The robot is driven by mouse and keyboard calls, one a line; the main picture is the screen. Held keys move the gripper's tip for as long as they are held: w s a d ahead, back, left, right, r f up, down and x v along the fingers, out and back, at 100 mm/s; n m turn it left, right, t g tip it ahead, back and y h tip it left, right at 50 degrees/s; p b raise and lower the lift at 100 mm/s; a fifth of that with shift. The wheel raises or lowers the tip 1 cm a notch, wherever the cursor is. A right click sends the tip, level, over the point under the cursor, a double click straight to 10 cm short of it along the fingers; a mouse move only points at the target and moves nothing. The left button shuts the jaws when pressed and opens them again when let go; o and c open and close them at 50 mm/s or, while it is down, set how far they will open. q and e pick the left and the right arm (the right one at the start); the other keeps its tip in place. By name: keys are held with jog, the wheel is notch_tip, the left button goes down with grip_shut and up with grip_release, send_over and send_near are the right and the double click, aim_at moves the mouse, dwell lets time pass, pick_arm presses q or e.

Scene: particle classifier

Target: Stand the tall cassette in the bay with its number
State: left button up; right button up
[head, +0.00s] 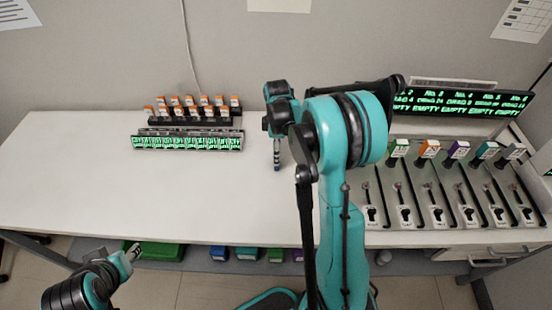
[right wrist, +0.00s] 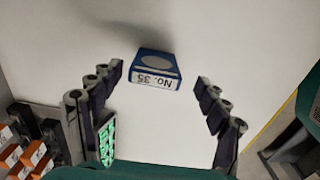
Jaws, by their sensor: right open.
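A blue cassette (right wrist: 156,68) with a white label reading "No. 35" stands on the white table in the right wrist view. The label appears upside down there. My right gripper (right wrist: 159,78) is open, with its fingers apart on either side of the cassette and not seen touching it. In the head view the right gripper (head: 277,160) points down over the middle of the table; I cannot make out the cassette clearly there. A row of bays (head: 405,215) with levers lies at the right, with coloured cassettes (head: 428,149) along its back. My left gripper (head: 134,250) is below the table's front edge, its jaws unclear.
A rack of orange-capped pieces (head: 193,111) and a green-lit display strip (head: 187,143) stand at the back left. A green-text display board (head: 460,101) stands behind the bays. Coloured bins (head: 155,251) sit under the table. The table's left part is clear.

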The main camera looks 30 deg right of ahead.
jog(key=f, duration=0.1)
jog(key=f+b, duration=0.1)
jog(key=f, duration=0.1)
jog(key=f+b, duration=0.1)
jog(key=shift+w+d+f, duration=0.15)
jog(key=shift+w+f, duration=0.15)
jog(key=shift+r, duration=0.1)
jog(key=c, duration=1.4)
jog(key=shift+r, duration=0.1)
